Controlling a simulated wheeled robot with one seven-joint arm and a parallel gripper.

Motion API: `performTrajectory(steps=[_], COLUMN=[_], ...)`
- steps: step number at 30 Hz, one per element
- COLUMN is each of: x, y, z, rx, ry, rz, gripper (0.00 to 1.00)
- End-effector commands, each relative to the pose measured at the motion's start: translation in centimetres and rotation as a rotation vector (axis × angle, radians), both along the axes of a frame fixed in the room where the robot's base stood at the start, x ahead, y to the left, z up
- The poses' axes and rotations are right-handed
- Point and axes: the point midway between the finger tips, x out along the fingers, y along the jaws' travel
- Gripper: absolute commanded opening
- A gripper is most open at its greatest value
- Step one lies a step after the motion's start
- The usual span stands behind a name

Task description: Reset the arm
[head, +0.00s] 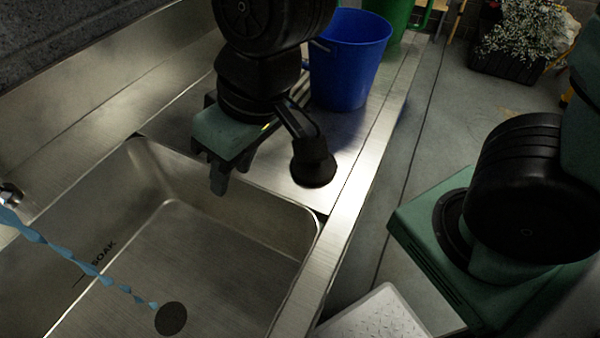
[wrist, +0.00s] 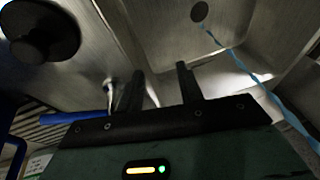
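My gripper (head: 208,170) hangs over the back right part of the sink basin in the head view, pointing down. In the wrist view its two dark fingers (wrist: 160,82) stand apart with nothing between them. The gripper is open and empty. The arm reaches in from the top of the head view, and no object is held.
The steel basin (head: 190,235) is marked SOAK. Water (head: 75,255) runs toward its drain (head: 171,318). A black round-based thing (head: 313,167) stands on the ledge close right of my gripper. Behind are a blue bucket (head: 348,65) and a green bin (head: 392,25).

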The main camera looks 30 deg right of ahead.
Motion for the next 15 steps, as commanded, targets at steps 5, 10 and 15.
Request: performTrajectory(steps=[5,10,15], x=[-4.6,-5.5,-5.5], y=[-5.4,-6.8,-6.8], z=[-0.6,-0.6,-0.6], rx=[-0.206,-0.263,-0.262], ry=[0.097,0.12,0.119], rz=[0.114,0.138,0.138], gripper=[0.37,0.37,0.37])
